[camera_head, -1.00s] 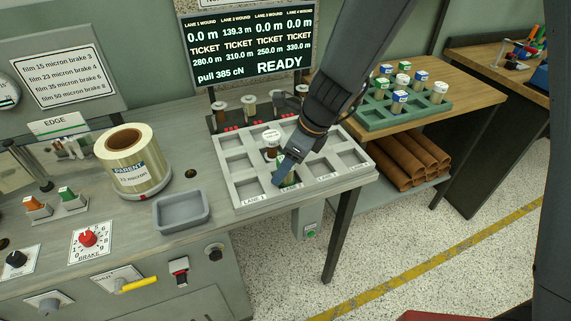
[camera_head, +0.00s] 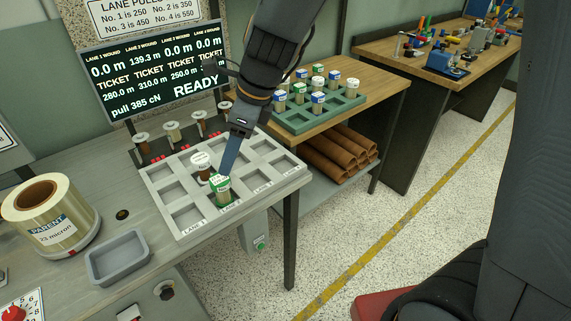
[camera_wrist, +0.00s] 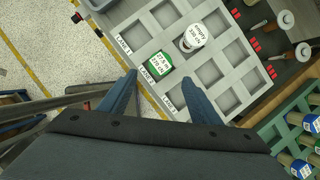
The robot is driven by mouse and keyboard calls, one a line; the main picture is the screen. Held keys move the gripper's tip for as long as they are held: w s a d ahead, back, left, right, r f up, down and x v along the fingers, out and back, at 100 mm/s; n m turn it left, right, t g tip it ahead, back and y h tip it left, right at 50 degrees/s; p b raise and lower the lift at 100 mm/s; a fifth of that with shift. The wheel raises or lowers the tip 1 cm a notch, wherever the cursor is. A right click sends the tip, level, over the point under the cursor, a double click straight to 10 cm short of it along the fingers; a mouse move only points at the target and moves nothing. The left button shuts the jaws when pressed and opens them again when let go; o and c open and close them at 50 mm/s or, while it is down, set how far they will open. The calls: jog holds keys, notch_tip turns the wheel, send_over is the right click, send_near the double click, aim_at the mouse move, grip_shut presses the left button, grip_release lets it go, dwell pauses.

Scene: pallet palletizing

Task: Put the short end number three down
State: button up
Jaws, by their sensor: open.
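A short spool with a green and white top label (camera_head: 222,188) stands in the front compartment of lane 2 in the grey lane tray (camera_head: 181,236). It also shows in the wrist view (camera_wrist: 157,66), its printed label too small to read surely. A spool with a white round label (camera_head: 201,163) stands in the compartment behind it, also in the wrist view (camera_wrist: 193,38). My gripper (camera_head: 229,165) is open just above the green-topped spool. In the wrist view my fingers (camera_wrist: 160,80) are spread wide, and the green-topped spool shows just beyond the gap between their tips.
A green tray (camera_head: 290,125) of several labelled spools stands on the wooden table. A parent roll (camera_head: 50,220) and a grey dish (camera_head: 118,260) are at the left. The display (camera_head: 155,65) reads READY. Several upright spools line the tray's back; other visible tray compartments look empty.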

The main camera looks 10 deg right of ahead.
jog(key=s+d+f+n+h, duration=0.2)
jog(key=s+d+n, duration=0.2)
jog(key=d+n, duration=0.6)
jog(key=s+d+f+n+h, duration=0.2)
jog(key=s+d+f+n, duration=0.1)
jog(key=d+n, duration=0.7)
jog(key=s+d, duration=0.1)
jog(key=d, duration=0.2)
jog(key=shift+d+n, duration=0.3)
jog(key=shift+d, duration=0.05)
jog(key=shift+s, duration=0.1)
